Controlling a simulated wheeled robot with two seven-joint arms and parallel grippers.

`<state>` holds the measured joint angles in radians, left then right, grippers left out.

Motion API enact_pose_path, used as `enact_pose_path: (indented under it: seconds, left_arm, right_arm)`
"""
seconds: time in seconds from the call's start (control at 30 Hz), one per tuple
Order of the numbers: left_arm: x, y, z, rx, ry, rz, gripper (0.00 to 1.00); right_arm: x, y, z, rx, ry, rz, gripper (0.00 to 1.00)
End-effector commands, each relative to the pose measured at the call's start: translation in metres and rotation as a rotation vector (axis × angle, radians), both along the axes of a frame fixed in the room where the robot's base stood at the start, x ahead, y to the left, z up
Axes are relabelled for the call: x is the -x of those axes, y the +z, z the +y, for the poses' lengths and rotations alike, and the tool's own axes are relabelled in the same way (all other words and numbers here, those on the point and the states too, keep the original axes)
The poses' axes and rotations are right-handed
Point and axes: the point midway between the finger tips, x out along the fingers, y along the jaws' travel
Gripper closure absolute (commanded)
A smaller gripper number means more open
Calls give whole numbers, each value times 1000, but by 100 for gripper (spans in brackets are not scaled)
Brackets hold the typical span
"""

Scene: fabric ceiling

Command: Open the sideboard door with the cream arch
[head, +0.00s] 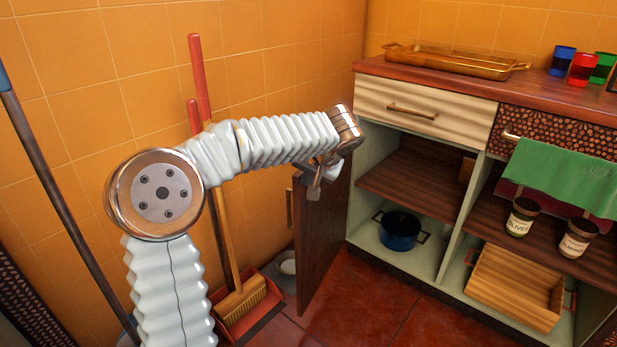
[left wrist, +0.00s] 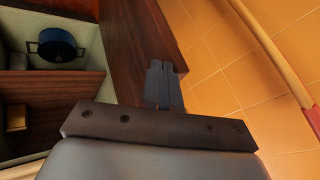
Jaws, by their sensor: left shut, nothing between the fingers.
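The sideboard door (head: 328,232) at the left end of the sideboard stands open, swung out from the left compartment. Its plain dark brown inner face shows. A handle (head: 290,207) shows past its free edge on the far side. The outer face is turned away, so no cream arch is visible. My left gripper (head: 314,188) is shut and empty, by the upper part of the door. In the left wrist view its fingers (left wrist: 163,85) overlap the door panel (left wrist: 140,40); I cannot tell whether they touch it. My right gripper is not in view.
The open compartment holds a blue pot (head: 399,231). A cream drawer (head: 425,108) sits above it. Jars, a wooden crate (head: 515,287) and a green towel (head: 565,175) are to the right. A broom (head: 240,298) and red dustpan stand left of the door. Floor before the sideboard is clear.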

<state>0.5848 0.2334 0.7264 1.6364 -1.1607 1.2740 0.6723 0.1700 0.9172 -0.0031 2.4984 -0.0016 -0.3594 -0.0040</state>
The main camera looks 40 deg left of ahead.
Motion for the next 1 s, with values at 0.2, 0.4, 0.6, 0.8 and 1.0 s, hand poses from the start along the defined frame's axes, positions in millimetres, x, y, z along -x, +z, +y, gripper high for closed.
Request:
enact_pose_path:
  seconds: [0.2,0.4,0.6,0.8,1.0]
  left_arm:
    - [1,0,7,2,-13,2,100]
    - [10,1,56,5,-117,8,100]
    - [12,6,116,6,-248,4,100]
    - [8,5,163,3,-277,0,100]
    - [7,1,179,-1,-279,1,100]
  right_arm:
    - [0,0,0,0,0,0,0]
    - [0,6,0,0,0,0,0]
    - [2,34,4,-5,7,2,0]
    - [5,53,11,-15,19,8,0]
    - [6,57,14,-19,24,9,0]
